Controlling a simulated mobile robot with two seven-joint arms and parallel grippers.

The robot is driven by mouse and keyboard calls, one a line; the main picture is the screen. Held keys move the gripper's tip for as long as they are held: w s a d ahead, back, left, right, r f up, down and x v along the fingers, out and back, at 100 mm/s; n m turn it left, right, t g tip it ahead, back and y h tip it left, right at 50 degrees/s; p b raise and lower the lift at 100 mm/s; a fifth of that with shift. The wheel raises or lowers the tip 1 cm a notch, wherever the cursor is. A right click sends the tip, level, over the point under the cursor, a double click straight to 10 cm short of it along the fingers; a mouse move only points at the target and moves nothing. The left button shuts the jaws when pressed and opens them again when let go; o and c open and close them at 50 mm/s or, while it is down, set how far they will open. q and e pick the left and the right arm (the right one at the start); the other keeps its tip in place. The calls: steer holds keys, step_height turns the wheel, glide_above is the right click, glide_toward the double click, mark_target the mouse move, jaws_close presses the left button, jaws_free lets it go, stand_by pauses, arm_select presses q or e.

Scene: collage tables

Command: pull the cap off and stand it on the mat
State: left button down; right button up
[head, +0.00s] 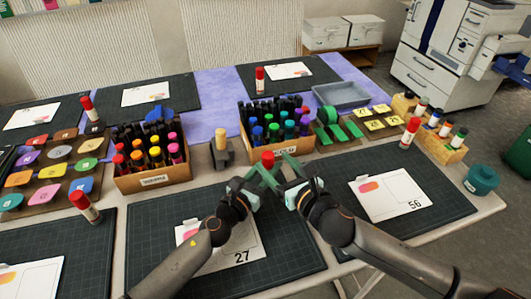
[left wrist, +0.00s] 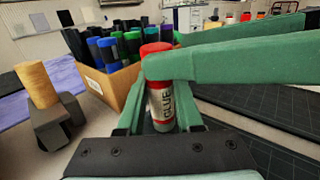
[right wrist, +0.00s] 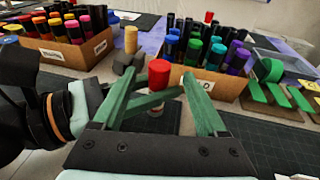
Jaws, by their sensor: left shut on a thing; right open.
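The glue stick (left wrist: 162,105) stands upright, with a white body and a red cap (right wrist: 158,72) still on top. The cap also shows in the head view (head: 267,158). My left gripper (left wrist: 160,118) is shut on the glue stick's body, below the cap. My right gripper (right wrist: 160,80) is open, its fingers on either side of the cap; I cannot tell whether either touches it. In the left wrist view a right finger crosses in front of the cap's lower part. The dark gridded mat (head: 150,240) with sheet 27 (head: 250,232) lies below my arms.
Marker boxes stand behind at left (head: 155,183) and centre (head: 285,148). A dark holder with a yellow cylinder (head: 221,140) stands between them. Other red-capped glue sticks stand around.

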mark_target(265, 153)
steer(key=x, duration=0.7)
steer(key=shift+w+a, duration=0.15)
jaws_close()
stand_by(0.5)
steer(key=shift+r, duration=0.2)
stand_by(0.5)
steer(key=shift+r, duration=0.95)
steer(key=shift+r, duration=0.1)
step_height(265, 153, up, 4)
steer(key=shift+f, duration=0.1)
